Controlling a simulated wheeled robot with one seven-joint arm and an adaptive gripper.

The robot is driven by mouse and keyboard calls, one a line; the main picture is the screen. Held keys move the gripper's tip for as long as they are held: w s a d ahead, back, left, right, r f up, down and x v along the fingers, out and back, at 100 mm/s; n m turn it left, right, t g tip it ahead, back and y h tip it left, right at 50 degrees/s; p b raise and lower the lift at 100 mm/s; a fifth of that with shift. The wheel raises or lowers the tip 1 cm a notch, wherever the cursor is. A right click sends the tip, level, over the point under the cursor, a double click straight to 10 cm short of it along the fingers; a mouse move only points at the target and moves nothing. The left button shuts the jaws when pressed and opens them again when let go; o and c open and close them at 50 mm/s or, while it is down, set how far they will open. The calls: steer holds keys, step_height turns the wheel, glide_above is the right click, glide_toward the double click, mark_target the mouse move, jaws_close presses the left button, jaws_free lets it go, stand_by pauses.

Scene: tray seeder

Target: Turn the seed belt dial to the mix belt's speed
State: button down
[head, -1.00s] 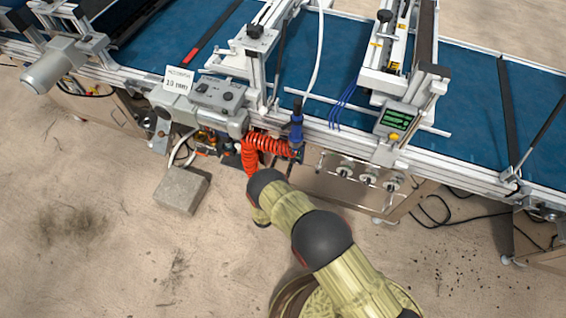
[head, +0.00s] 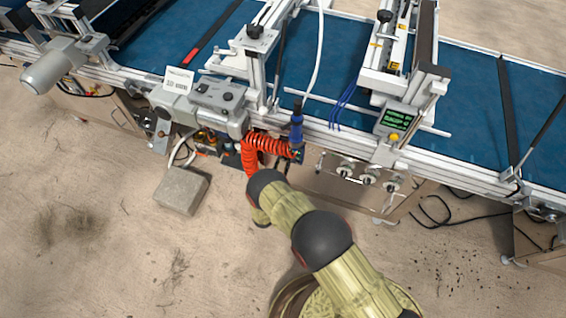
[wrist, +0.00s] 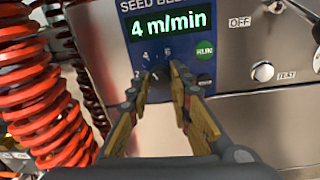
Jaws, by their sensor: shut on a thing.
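In the wrist view, the seed belt panel (wrist: 102,50) is a blue plate with a green-lit display (wrist: 170,22) reading "4 m/min". Below the display is the small dark dial (wrist: 158,88), with numbers around it; 2, 4 and 6 show. My gripper (wrist: 160,76) has its two fingers closed on the dial from either side, and they partly hide it and its pointer. In the head view my gripper is hidden behind my arm. I cannot make out a mix belt speed; the white card (head: 178,79) on the machine is too blurred to read.
A coiled orange-red hose (wrist: 40,90) hangs close to the left of my gripper. A small green-lit screen (head: 397,119) stands on the conveyor's near rail. A grey block (head: 181,190) sits on the floor.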

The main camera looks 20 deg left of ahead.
steer(key=shift+m+t+h+b, duration=0.4)
steer(key=shift+m+b, duration=3)
steer(key=shift+m, duration=7.5)
steer(key=shift+f, duration=0.1)
steer(key=c, duration=1.6)
jaws_free()
steer(key=shift+a, duration=0.1)
